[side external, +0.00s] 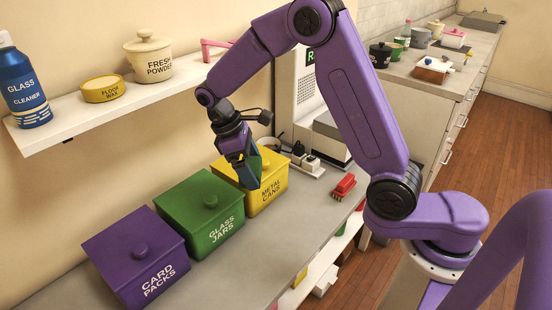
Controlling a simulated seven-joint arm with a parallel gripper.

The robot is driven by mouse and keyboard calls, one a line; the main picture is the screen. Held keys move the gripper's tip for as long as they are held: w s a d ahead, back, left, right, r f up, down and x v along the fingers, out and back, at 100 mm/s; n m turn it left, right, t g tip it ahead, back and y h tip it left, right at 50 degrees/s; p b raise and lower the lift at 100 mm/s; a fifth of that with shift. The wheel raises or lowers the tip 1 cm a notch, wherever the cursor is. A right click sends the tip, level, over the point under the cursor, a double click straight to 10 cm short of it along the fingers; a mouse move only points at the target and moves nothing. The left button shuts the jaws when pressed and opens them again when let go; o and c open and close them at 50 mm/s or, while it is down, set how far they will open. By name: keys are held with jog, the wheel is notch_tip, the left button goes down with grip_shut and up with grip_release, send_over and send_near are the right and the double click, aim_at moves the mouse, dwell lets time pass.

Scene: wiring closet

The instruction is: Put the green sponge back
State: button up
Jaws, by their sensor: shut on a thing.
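My gripper (250,177) points down in front of the yellow METAL CANS bin (269,188), beside the green GLASS JARS bin (200,213). It is shut on a small green thing, which looks like the green sponge (256,164). Only a sliver of it shows; the fingers hide the rest. I cannot tell whether the gripper touches the yellow bin.
A purple CARD PACKS bin (136,256) stands at the near end of the grey counter. A red brush-like thing (344,186) lies right of the yellow bin. A wall shelf (110,106) holds a blue bottle (22,85), a yellow tin (103,89) and a cream jar (148,60).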

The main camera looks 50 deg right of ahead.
jog(key=a+n+t+h, duration=0.25)
jog(key=a+n, duration=0.75)
jog(key=a, duration=0.6)
send_over(220, 275)
jog(key=a, duration=0.2)
notch_tip(220, 275, down, 15)
jog(key=shift+d+f+t+y, duration=0.15)
jog(key=shift+f+t+y, duration=0.1)
jog(key=shift+t+y, duration=0.15)
jog(key=shift+f, duration=4)
jog(key=shift+f, duration=0.4)
jog(key=o, duration=1)
jog(key=shift+c, duration=0.2)
